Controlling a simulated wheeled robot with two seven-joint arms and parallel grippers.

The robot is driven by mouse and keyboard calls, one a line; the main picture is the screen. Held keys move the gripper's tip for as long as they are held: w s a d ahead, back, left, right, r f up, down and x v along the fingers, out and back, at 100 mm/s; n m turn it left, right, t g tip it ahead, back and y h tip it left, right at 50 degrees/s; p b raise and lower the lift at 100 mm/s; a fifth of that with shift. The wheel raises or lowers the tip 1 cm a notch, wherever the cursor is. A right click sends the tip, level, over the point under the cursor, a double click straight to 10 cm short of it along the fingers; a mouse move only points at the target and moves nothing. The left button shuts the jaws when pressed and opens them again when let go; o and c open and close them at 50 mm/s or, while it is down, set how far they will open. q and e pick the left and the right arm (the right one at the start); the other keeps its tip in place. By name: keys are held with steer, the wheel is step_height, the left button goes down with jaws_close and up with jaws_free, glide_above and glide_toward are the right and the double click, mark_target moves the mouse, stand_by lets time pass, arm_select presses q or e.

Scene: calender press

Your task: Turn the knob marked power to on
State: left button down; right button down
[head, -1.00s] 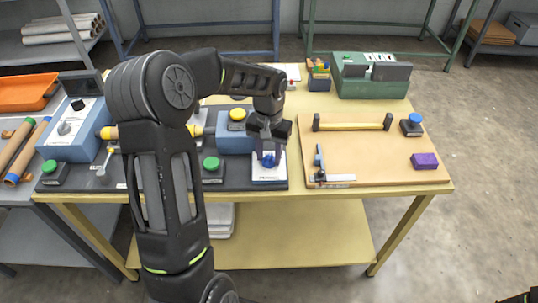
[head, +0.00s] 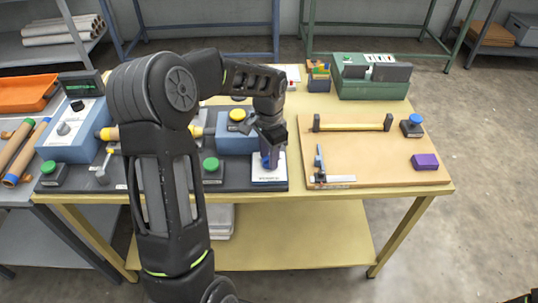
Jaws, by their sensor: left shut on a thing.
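A blue knob (head: 265,163) stands on a small white panel (head: 269,178) at the front right of the dark press base, in the head view. The lettering on the panel is too small to read. My left gripper (head: 270,154) reaches down from above and is shut on the blue knob. The fingers and wrist hide much of the knob, so its exact setting cannot be told. My right gripper is out of view; only a dark bit of my own body shows at the bottom right corner.
Green buttons (head: 211,164) and a yellow button (head: 237,114) stand left of the panel. A blue box with a grey knob (head: 64,128) is farther left. The tan board (head: 380,155) at right holds a yellow bar (head: 352,123) and a purple block (head: 425,161).

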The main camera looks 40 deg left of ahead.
mark_target(268, 158)
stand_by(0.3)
arm_select(q)
steer(key=c, duration=0.9)
jaws_free()
steer(key=shift+r+b, duration=0.5)
steer(key=shift+r, duration=3.45)
steer(key=shift+s+f, duration=0.1)
